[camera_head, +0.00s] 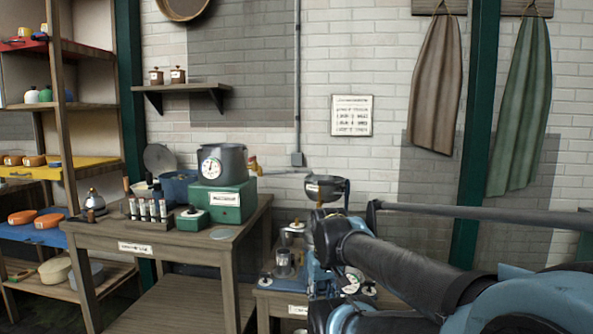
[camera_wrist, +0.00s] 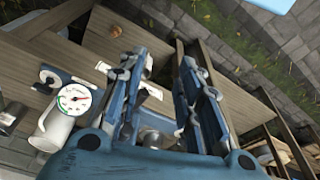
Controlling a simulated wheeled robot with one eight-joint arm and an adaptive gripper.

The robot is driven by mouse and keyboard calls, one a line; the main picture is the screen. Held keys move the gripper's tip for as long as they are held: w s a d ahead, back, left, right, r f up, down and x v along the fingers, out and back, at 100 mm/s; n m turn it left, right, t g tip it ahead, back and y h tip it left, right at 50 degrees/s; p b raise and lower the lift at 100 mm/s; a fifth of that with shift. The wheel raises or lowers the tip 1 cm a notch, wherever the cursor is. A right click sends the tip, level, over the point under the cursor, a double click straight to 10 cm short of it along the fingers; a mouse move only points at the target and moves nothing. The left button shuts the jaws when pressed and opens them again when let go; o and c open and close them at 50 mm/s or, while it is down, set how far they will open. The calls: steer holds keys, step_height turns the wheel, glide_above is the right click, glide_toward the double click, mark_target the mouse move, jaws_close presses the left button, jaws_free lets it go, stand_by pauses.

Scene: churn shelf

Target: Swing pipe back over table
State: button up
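A thin grey pipe (camera_head: 285,172) runs along the wall from a brass-coloured fitting (camera_head: 254,166) toward a metal bowl (camera_head: 325,188). I cannot tell whether the pipe touches the bowl. The wooden table (camera_head: 180,238) stands to the left of it. My gripper (camera_head: 335,283) is at the low bench right of the table, partly hidden by my arm in the head view. In the wrist view my gripper (camera_wrist: 160,65) has its two blue fingers apart, with no pipe clearly seen between them.
A pot with a dial (camera_head: 222,163) sits on a green box (camera_head: 222,200) on the table, beside several small bottles. A glass jar (camera_head: 284,262) stands on the low bench (camera_head: 280,302). A long grey bar (camera_head: 480,212) crosses at right. A white dial gauge (camera_wrist: 74,98) shows in the wrist view.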

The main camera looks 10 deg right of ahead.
steer(key=w+r+n, duration=0.4)
steer(key=w+r, duration=0.5)
steer(key=r, duration=0.4)
steer(key=w+r+n, duration=0.4)
steer(key=w+r, duration=0.4)
steer(key=r, duration=0.4)
steer(key=n, duration=1)
glide_toward(298, 171)
steer(key=shift+t, duration=0.3)
steer(key=x, duration=0.8)
steer(key=shift+a, duration=0.15)
steer(key=shift+c, duration=0.4)
jaws_close()
